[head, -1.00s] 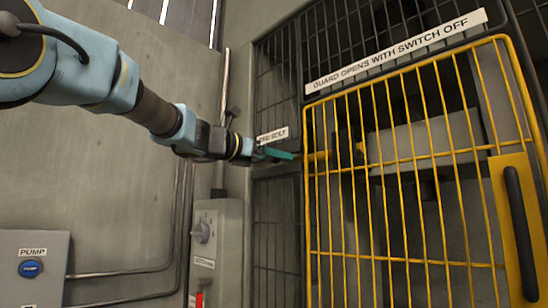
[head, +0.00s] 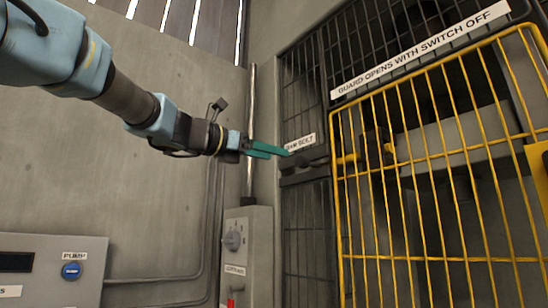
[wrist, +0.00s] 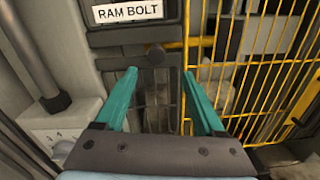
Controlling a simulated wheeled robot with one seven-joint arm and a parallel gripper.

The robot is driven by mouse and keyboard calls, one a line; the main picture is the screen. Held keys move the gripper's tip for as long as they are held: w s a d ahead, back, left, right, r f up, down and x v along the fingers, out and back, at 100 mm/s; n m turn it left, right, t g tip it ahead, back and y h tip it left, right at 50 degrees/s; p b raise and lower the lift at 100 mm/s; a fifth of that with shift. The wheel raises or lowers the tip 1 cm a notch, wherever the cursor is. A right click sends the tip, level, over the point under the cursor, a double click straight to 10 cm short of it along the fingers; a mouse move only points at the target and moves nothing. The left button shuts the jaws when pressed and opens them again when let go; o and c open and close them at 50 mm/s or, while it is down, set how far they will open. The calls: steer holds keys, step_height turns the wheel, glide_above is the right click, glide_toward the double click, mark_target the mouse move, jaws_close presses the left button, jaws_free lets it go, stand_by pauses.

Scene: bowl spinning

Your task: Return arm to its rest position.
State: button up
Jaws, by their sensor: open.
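My gripper (head: 266,150) is at the end of my blue and dark arm, in the middle of the head view. Its teal fingers point right, toward the ram bolt (head: 303,160) under its label on the dark guard frame. In the wrist view my gripper (wrist: 157,90) shows two teal fingers spread apart with nothing between them. The ram bolt's dark round knob (wrist: 156,56) shows beyond the fingertips, apart from them.
A yellow barred guard (head: 437,166) fills the right side. A grey switch box (head: 247,255) with a knob stands below my gripper. A panel with a blue pump button (head: 71,270) is at the lower left. Bare grey wall lies behind my arm.

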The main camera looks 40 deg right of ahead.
stand_by(0.4)
steer(key=w+a+f+n+t+y, duration=0.1)
steer(key=w+a+f+n+t, duration=0.2)
steer(key=w+f+n+t, duration=0.35)
steer(key=w+a+f+n+t+y, duration=0.1)
steer(key=w+a+f+n+t, duration=0.25)
steer(key=w+n, duration=0.65)
steer(key=w+a+f+n+t+y, duration=0.3)
steer(key=w+a+f+n+y, duration=0.6)
steer(key=a+f+n, duration=0.65)
steer(key=s+a+f+n+g+y, duration=0.25)
steer(key=a+f+n+y, duration=0.25)
steer(key=a+f+n, duration=0.95)
steer(key=s+a+f+n+g+y, duration=0.1)
steer(key=s+a+f+n+g, duration=0.2)
steer(key=s+f, duration=0.5)
steer(key=s+a+f+n+g+p, duration=0.1)
steer(key=s+a+f+n+g, duration=0.3)
steer(key=s+a+f+n, duration=0.2)
steer(key=s+a+f, duration=0.2)
steer(key=s, duration=0.1)
steer(key=shift+a+f+y, duration=0.15)
steer(key=shift+a+y, duration=0.15)
steer(key=shift+y, duration=0.1)
